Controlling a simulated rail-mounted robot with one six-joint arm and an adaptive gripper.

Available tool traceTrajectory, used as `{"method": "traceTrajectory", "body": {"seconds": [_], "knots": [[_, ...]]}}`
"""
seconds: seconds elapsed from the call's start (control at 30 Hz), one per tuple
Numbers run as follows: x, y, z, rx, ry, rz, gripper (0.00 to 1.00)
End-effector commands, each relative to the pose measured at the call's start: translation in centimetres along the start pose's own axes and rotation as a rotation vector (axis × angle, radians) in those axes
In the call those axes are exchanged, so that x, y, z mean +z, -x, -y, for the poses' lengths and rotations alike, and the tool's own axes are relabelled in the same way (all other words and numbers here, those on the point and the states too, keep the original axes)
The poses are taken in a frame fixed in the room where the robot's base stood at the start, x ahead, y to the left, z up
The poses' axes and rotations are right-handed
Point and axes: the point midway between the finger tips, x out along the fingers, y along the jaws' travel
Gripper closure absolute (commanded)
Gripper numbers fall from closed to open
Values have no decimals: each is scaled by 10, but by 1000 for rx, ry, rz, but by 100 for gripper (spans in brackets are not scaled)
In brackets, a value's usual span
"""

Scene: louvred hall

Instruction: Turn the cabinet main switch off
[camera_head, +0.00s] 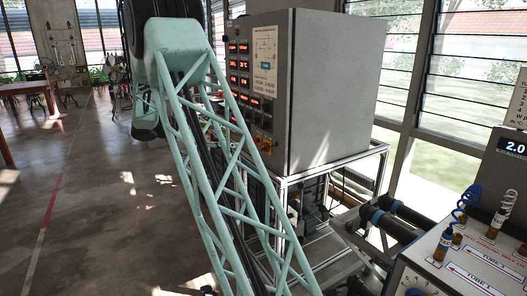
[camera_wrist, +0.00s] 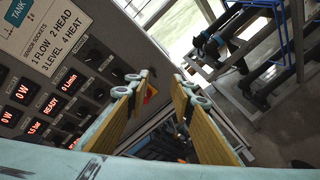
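The grey control cabinet (camera_head: 335,85) stands on a metal frame, its front panel carrying red displays and a label. A small red and yellow part (camera_head: 263,144), which looks like the main switch, sits low on that panel, partly behind my lattice arm. In the wrist view the red and yellow switch (camera_wrist: 150,94) shows just past the tip of my left finger, partly hidden by it. Its handle position cannot be told. My gripper (camera_wrist: 167,88) is open and empty, its yellow-padded fingers apart near the panel's lower edge. Contact with the switch cannot be told.
Pipes (camera_head: 395,222) run below right of the cabinet. The floor (camera_head: 100,190) at left is mostly clear.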

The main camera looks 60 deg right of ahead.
Motion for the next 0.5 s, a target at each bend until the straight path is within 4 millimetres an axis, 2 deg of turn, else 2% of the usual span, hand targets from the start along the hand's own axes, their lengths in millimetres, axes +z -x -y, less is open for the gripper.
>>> {"method": "traceTrajectory", "body": {"seconds": [0.03,0.5], "knots": [[-11,-10,1,12,8,14,78],[-89,-76,-6,155,65,124,78]]}}
